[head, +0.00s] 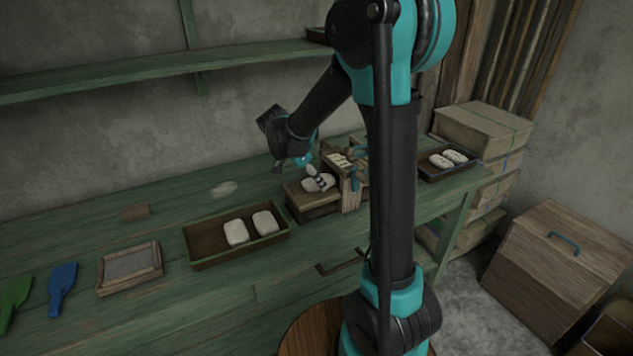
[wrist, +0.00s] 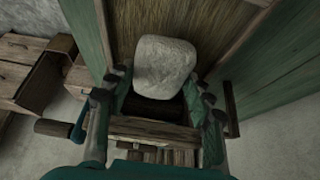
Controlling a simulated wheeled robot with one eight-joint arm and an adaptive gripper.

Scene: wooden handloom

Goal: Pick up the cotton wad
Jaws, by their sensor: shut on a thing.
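A pale, rounded cotton wad (head: 318,184) is at a small wooden box-like device (head: 318,208) on the green bench. My gripper (head: 319,174) reaches down to it from the back left and is shut on it. In the wrist view the wad (wrist: 165,66) sits between the two fingers of my gripper (wrist: 163,98), with dark wooden parts just below it. The fingers hide part of the wad in the head view. I cannot tell whether the wad touches the wood under it.
A tray (head: 205,245) with two white wads stands to the left. A dark tray (head: 463,172) with two more is at the right end. A wooden frame (head: 130,283), blue scraper (head: 62,285) and green scraper (head: 14,298) lie at the left. A shelf (head: 150,71) runs above.

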